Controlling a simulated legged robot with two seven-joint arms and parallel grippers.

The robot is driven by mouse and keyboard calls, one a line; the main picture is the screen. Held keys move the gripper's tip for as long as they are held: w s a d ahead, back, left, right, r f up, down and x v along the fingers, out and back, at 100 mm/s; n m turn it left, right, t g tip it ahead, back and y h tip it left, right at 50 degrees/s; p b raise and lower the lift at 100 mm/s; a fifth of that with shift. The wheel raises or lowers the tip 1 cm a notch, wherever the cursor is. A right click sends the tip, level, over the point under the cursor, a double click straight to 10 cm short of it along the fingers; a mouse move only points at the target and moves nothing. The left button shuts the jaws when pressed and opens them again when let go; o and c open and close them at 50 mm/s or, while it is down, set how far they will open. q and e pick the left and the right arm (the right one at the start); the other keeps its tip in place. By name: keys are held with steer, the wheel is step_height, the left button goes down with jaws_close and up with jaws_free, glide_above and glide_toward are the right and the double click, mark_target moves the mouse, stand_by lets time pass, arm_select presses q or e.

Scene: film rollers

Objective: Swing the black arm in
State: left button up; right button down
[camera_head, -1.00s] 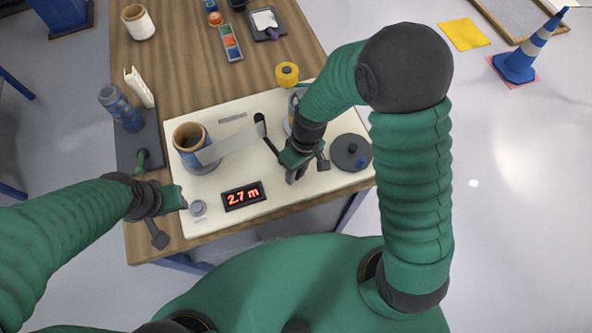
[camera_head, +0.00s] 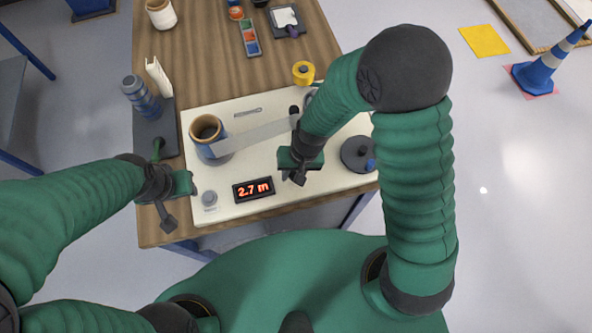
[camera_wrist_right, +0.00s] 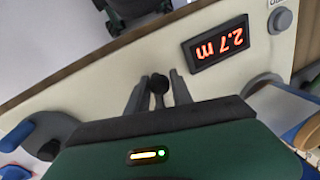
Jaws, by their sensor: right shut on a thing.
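The black arm shows in the head view as a dark piece (camera_head: 294,110) at the right end of the pale film strip (camera_head: 258,134); my right arm hides most of it. My right gripper (camera_head: 298,177) is over the middle of the cream board (camera_head: 222,212). In the right wrist view, a black knob (camera_wrist_right: 159,85), which looks like part of the black arm, sits between the fingers of the right gripper (camera_wrist_right: 159,90), which is shut on it. The strip runs from the left roller (camera_head: 207,130). My left gripper (camera_head: 190,185) is beside the grey button (camera_head: 209,198); its jaws are unclear.
A dark disc with a blue knob (camera_head: 358,154) is to the right. A yellow roll (camera_head: 303,72) stands behind the board. A blue bottle (camera_head: 140,97) and white holder (camera_head: 158,76) stand left.

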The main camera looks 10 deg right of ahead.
steer(key=shift+a, duration=0.15)
stand_by(0.3)
steer(key=c, duration=1.5)
jaws_free()
steer(key=o, duration=0.4)
steer(key=shift+c, duration=0.2)
steer(key=shift+a, duration=0.1)
steer(key=shift+r, duration=0.1)
steer(key=d+r+p, duration=0.2)
steer(key=d+r, duration=0.1)
steer(key=r, duration=1.3)
steer(key=shift+s, duration=0.25)
steer(key=shift+d+r, duration=0.1)
steer(key=shift+d, duration=0.05)
